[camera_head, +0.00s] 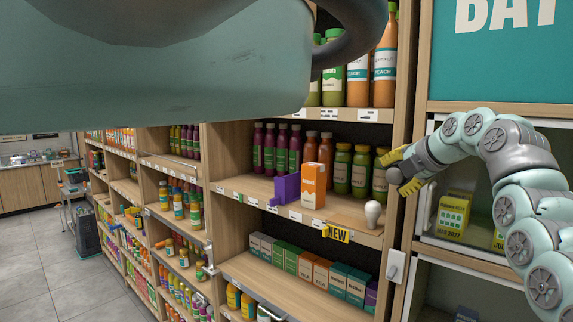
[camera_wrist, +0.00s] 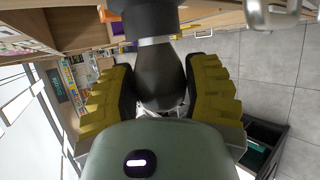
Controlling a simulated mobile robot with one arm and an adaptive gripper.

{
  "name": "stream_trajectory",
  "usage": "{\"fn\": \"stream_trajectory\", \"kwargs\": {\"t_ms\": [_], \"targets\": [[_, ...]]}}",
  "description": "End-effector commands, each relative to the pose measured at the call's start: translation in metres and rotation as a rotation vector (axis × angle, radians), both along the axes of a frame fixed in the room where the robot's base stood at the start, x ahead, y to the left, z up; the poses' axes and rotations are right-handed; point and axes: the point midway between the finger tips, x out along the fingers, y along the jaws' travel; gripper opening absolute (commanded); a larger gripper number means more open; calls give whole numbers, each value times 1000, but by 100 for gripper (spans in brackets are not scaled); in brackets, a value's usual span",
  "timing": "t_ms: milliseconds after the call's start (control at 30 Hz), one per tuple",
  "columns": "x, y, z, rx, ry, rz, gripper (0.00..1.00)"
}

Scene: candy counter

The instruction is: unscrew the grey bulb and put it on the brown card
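The grey bulb (camera_wrist: 160,78) is dark and points toward the wrist camera, with a pale ring at its neck against a black holder (camera_wrist: 152,18). My gripper (camera_wrist: 161,85) has its yellow fingers with dark pads on both sides of the bulb, and the pads appear to touch it. In the head view my gripper (camera_head: 398,168) is beside the shelf's right upright, with a grey rounded thing at its fingers. A white bulb (camera_head: 373,214) stands on the shelf below left of it. I cannot make out a brown card in either view.
An orange carton (camera_head: 313,186) and a purple item (camera_head: 285,190) stand on the shelf (camera_head: 338,210), with bottles behind. Boxes fill the shelf below. A display case (camera_head: 470,255) is to the right. A large teal-grey shape (camera_head: 150,85) blocks the upper left.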

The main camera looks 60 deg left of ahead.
Motion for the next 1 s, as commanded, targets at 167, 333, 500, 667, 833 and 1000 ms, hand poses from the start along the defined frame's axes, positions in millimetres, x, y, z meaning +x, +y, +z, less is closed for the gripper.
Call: {"fn": "stream_trajectory", "kwargs": {"t_ms": [167, 333, 500, 667, 833, 1000], "targets": [[0, 0, 0, 0, 1, 1, 59], [0, 0, -2, 13, 4, 1, 59], [0, 0, -12, 179, 43, -1, 59], [-1, 1, -12, 374, 92, 2, 59], [0, 0, -13, 558, 136, 0, 59], [-2, 1, -12, 709, 172, 5, 59]]}}
